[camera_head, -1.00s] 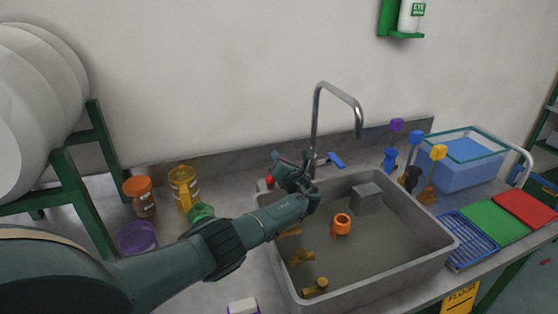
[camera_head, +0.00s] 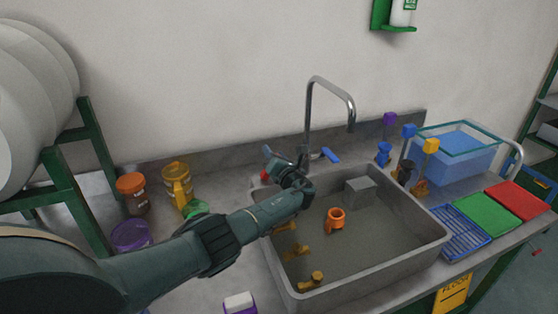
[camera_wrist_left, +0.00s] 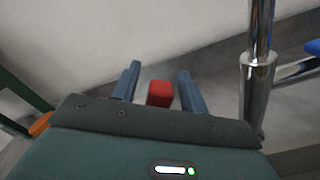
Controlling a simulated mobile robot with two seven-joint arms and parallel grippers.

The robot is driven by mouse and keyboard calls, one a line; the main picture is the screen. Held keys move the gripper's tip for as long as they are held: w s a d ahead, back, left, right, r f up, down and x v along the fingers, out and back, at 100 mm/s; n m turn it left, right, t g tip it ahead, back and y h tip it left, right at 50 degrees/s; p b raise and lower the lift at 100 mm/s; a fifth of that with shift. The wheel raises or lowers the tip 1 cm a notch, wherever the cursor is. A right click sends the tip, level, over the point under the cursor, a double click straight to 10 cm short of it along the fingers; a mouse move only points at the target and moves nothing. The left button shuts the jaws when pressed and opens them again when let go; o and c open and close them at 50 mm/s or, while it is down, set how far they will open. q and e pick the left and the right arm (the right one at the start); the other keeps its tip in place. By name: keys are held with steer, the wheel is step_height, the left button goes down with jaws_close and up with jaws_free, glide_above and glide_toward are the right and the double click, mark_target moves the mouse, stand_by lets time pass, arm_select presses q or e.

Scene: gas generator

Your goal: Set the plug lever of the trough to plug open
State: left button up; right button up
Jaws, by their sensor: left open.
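The trough (camera_head: 375,277) is a grey sink basin let into the counter, with several orange and brown fittings lying in it. A small red block (camera_head: 264,176), which looks like the plug lever's knob, is at the trough's back left corner, left of the tap. My left gripper (camera_head: 270,156) is above that corner, beside the tap base. In the left wrist view, the red block (camera_wrist_left: 159,93) appears between the two open fingers, with space on both sides. I cannot tell how far beyond the fingertips it is. The lever's shaft is hidden. My right gripper is not in view.
The tall tap (camera_head: 310,115) stands close to the right of my left gripper, with a blue handle (camera_head: 331,155). Jars (camera_head: 132,193) and a yellow jug (camera_head: 177,186) stand to the left. A blue tub (camera_head: 460,160) and coloured trays (camera_head: 485,215) are at the right.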

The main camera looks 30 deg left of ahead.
arm_select(q)
steer(key=shift+s+d, duration=0.25)
steer(key=shift+d, duration=0.05)
steer(key=p+v, duration=0.2)
steer(key=v, duration=1)
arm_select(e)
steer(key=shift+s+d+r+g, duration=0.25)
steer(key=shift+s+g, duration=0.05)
arm_select(q)
steer(key=shift+s, duration=0.15)
steer(key=shift+c, duration=0.3)
